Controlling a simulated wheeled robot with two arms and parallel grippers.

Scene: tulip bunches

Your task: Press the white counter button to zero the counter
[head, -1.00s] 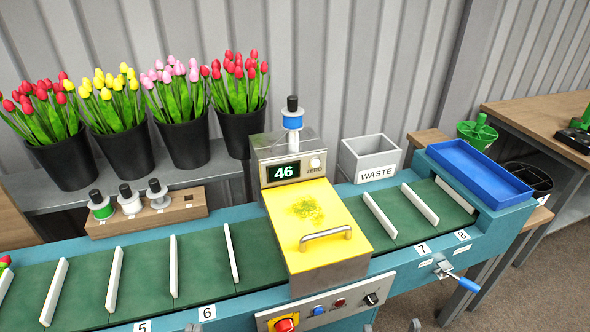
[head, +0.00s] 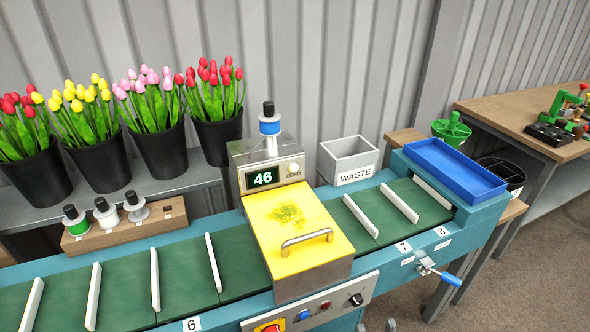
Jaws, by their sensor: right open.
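The white counter button (head: 293,168) is a small round knob on the front of the grey counter housing (head: 240,158), just above the word ZERO. Left of it the dark counter display (head: 262,179) shows 46 in pale digits. Nothing touches the button. Only small grey tips of my right gripper (head: 376,327) seem to show at the bottom edge, apart and empty, in front of the machine and well below the button. The rest of it is out of frame. My left gripper is not in view.
A yellow hood (head: 293,240) with a metal handle lies below the counter. A stamp-like tool (head: 269,122) stands on the housing. A grey WASTE bin (head: 348,158) and blue tray (head: 455,168) are to the right. The green belt (head: 130,270) with white dividers runs left.

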